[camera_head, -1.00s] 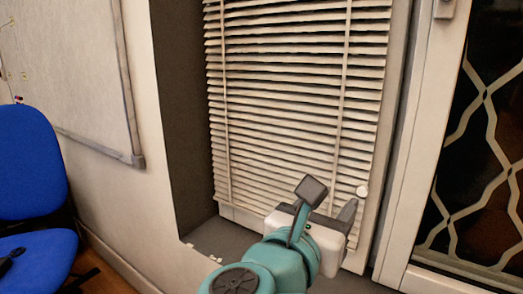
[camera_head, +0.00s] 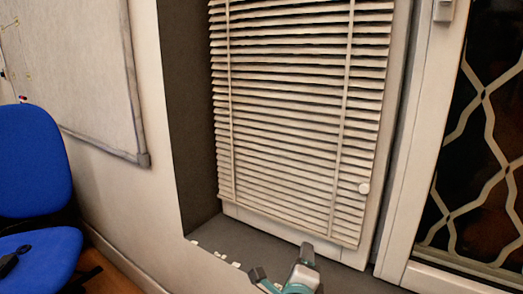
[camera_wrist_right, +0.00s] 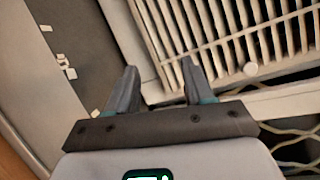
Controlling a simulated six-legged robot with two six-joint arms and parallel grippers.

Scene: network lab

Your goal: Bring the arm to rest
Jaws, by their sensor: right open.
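My right gripper (camera_head: 305,265) shows at the bottom edge of the head view, low in front of the window sill. Only its upper part and a bit of teal wrist are in the picture; the rest of the arm is cut off. In the right wrist view the two dark fingers (camera_wrist_right: 158,72) stand apart with nothing between them, so the gripper is open and empty. Beyond the fingertips lie the sill and the blind. My left gripper is in neither view.
A slatted blind (camera_head: 290,120) covers the recessed window above a dark sill (camera_head: 262,240). Small white bits (camera_head: 228,259) lie along the sill's front edge. A blue chair (camera_head: 35,165) and a whiteboard (camera_head: 80,75) are at left. A latticed door (camera_head: 480,150) is at right.

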